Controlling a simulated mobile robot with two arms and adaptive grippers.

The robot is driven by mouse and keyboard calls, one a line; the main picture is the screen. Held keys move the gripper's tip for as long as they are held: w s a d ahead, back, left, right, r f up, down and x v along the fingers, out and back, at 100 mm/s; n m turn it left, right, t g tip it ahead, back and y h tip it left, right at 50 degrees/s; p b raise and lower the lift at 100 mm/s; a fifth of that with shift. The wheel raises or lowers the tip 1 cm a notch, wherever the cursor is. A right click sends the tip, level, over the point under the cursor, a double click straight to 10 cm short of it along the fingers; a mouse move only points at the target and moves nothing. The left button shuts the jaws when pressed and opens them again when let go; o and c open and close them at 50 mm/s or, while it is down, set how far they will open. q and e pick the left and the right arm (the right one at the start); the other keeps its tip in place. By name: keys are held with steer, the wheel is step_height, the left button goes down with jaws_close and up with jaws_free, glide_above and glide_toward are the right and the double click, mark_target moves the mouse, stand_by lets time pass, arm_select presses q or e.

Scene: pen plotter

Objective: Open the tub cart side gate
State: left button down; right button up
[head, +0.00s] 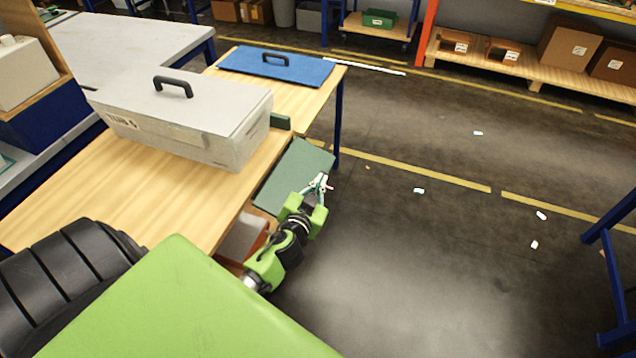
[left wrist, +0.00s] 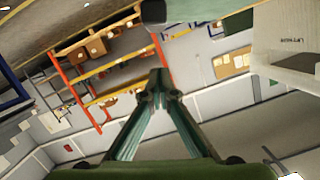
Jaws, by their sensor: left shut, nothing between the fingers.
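The tub cart has a pale wooden top (head: 140,190). A grey tub (head: 185,115) with a black handle stands on it. A flat dark green panel (head: 293,178), which looks like the side gate, slopes outward and down from the cart's right edge. My left gripper (head: 318,184) is shut and empty at the panel's outer edge; I cannot tell whether it touches. In the left wrist view its fingers (left wrist: 158,88) meet at the tips, and a dark green edge (left wrist: 205,10) crosses the top. My right gripper is not in view.
A blue panel (head: 275,66) with a black handle lies on the cart's far end. A grey-topped bench (head: 130,45) stands at the left. Blue legs (head: 610,260) stand at the right edge. The dark floor (head: 430,260) right of the cart is mostly free, with small scraps.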

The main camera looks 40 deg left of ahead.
arm_select(q)
steer(key=w+f, duration=0.1)
steer(key=w+a+f+b, duration=0.1)
steer(key=f, duration=0.1)
steer(key=shift+a, duration=0.2)
steer(key=shift+a+f, duration=0.15)
steer(key=shift+f, duration=0.55)
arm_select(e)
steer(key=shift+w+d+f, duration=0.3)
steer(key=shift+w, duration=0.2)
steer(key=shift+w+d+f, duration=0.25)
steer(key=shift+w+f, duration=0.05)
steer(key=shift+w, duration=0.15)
arm_select(q)
step_height(320, 180, down, 4)
steer(key=m+b, duration=0.2)
steer(key=b, duration=0.4)
steer(key=shift+a+y, duration=0.1)
steer(key=shift+y, duration=0.3)
steer(key=shift+a+f+b, duration=0.1)
steer(key=shift+f+b, duration=0.1)
steer(key=shift+b, duration=0.25)
steer(key=shift+r+m, duration=0.1)
steer(key=shift+m, duration=0.2)
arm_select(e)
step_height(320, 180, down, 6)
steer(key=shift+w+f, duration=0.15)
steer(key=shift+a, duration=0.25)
